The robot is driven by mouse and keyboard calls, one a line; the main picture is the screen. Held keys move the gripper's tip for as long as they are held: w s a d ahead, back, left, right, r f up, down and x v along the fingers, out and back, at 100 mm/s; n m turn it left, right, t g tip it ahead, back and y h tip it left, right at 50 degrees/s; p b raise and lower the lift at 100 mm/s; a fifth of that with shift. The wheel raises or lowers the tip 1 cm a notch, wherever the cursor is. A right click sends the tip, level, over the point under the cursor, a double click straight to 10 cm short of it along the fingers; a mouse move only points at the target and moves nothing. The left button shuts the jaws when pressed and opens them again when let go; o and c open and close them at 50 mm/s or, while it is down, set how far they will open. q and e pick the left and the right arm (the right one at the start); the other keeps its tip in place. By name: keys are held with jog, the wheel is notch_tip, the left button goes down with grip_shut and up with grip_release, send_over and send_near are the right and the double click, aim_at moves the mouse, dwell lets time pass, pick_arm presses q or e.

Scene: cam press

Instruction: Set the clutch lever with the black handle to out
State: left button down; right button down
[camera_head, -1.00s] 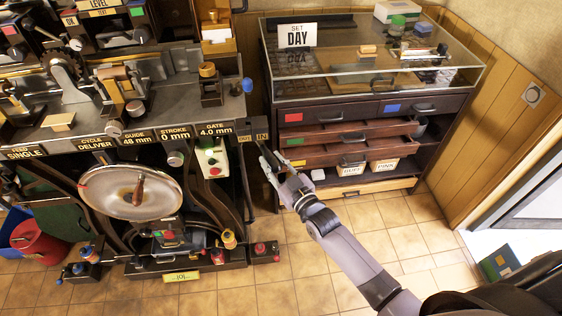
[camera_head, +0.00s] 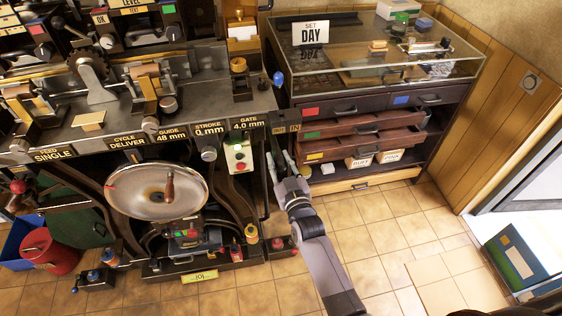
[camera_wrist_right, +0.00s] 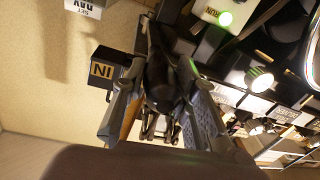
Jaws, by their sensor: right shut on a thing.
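The clutch plate (camera_head: 286,129), lettered OUT on the left and IN on the right, is at the right end of the machine front. Its IN side also shows in the right wrist view (camera_wrist_right: 103,70). My right gripper (camera_head: 279,163) is just below the plate in the head view. In the right wrist view its fingers (camera_wrist_right: 158,75) are on both sides of the black handle (camera_wrist_right: 160,92) and shut on it. The rest of the lever is mostly hidden in the head view, so its exact setting cannot be told. My left gripper is not in view.
A drawer cabinet (camera_head: 385,85) with a glass top stands just right of the plate, some drawers partly pulled out. A white box with a green button (camera_head: 239,155) is close on the left. Tiled floor (camera_head: 370,240) is free in front of the cabinet.

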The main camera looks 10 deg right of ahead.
jog(key=c, duration=1.2)
grip_release()
jog(key=shift+a, duration=0.4)
jog(key=shift+c, duration=0.2)
jog(key=shift+d, duration=0.1)
jog(key=shift+s+d, duration=0.15)
jog(key=shift+s, duration=0.35)
jog(key=s, duration=1.1)
jog(key=shift+d, duration=0.4)
